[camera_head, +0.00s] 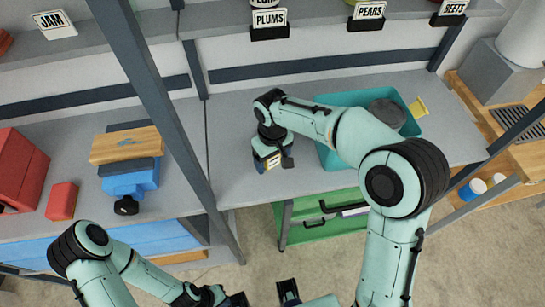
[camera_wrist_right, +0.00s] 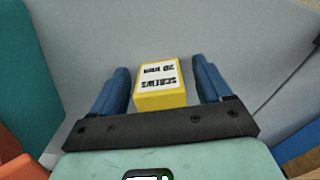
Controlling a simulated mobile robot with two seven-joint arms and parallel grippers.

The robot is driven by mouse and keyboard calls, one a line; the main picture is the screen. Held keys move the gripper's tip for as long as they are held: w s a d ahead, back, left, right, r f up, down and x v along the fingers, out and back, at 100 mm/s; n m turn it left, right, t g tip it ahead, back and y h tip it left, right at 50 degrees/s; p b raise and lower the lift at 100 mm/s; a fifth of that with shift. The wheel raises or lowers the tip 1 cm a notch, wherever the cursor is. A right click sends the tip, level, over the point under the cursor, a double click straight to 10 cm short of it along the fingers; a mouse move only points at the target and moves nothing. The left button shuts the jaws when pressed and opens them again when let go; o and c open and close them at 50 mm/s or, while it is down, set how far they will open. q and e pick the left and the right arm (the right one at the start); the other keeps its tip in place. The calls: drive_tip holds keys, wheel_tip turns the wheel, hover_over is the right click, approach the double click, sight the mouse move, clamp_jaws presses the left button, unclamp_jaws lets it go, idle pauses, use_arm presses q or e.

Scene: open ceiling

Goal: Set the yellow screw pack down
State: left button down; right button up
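The yellow screw pack (camera_wrist_right: 160,88), with a white label reading "SCREWS", rests on the grey shelf surface in the right wrist view. My right gripper (camera_wrist_right: 162,80) has its two blue fingers on either side of the pack, with a narrow gap visible at each side. In the head view my right gripper (camera_head: 272,160) is low over the grey shelf, and the pack is mostly hidden by it. My left gripper (camera_head: 263,296) is at the bottom edge of the head view, empty, its fingers apart.
A teal bin (camera_head: 333,157) with a dark round item and a yellow item stands right of my right gripper, partly behind my arm. A dark upright post (camera_head: 165,110) stands to the left. Red boxes (camera_head: 62,200) and a blue item (camera_head: 130,180) lie further left. Labelled shelves are above.

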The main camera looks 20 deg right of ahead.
drive_tip(key=shift+r, duration=0.1)
wheel_tip(320, 180, up, 12)
drive_tip(key=shift+r+p, duration=0.15)
drive_tip(key=shift+p, duration=0.9)
use_arm(q)
drive_tip(key=shift+w+r, duration=0.3)
drive_tip(key=shift+r, duration=0.3)
drive_tip(key=shift+w+r, duration=0.25)
drive_tip(key=shift+r, duration=0.3)
